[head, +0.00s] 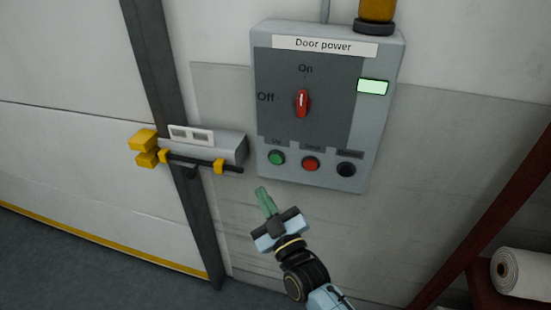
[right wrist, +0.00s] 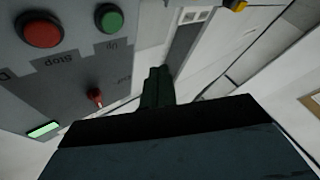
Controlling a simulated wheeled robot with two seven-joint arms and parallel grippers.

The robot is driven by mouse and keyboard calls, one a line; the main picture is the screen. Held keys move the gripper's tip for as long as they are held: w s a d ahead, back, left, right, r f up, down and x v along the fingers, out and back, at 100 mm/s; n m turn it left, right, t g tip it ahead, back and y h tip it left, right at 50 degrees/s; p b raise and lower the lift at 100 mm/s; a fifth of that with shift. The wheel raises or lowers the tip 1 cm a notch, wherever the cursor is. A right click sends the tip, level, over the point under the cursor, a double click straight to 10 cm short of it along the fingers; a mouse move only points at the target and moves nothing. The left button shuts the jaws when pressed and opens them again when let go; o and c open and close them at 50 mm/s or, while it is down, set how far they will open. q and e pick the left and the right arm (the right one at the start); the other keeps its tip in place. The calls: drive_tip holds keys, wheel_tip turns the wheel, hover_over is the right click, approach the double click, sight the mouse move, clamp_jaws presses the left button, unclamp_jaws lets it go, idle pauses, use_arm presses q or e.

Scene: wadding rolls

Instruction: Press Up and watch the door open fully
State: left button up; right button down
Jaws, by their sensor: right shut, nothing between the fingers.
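The grey control box (head: 385,60), labelled "Door power", is on the wall. Its red switch (head: 303,102) points up to On, and a small panel (head: 373,87) glows pale green. The green Up button (head: 277,158) is at lower left, beside the red Stop button (head: 311,164) and a black button (head: 346,170). My right gripper (head: 263,190) is shut and empty, just below the Up button and apart from it. In the right wrist view the Up button (right wrist: 109,18) is left of the fingers (right wrist: 157,85). The door (head: 80,165) is at left. My left gripper is out of view.
A bolt latch with yellow parts (head: 145,140) and a grey housing sits on the dark door post (head: 165,80), left of the box. A dark red rack (head: 480,220) with a white roll (head: 520,272) stands at lower right. An amber lamp (head: 377,10) tops the box.

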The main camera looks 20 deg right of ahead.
sight(276, 159)
idle(0.3)
drive_tip(key=shift+w+d+b, duration=0.6)
drive_tip(key=shift+w+d, duration=0.2)
drive_tip(key=shift+w, duration=0.4)
drive_tip(key=shift+w+d+b, duration=0.6)
drive_tip(key=shift+w+d, duration=0.25)
drive_tip(key=shift+w, duration=0.4)
drive_tip(key=shift+w+d+b, duration=0.6)
drive_tip(key=shift+w+d, duration=0.2)
drive_tip(key=shift+w, duration=0.4)
drive_tip(key=shift+w+d, duration=0.1)
drive_tip(key=shift+w, duration=0.05)
drive_tip(key=shift+w+d, duration=0.15)
drive_tip(key=shift+w, duration=0.05)
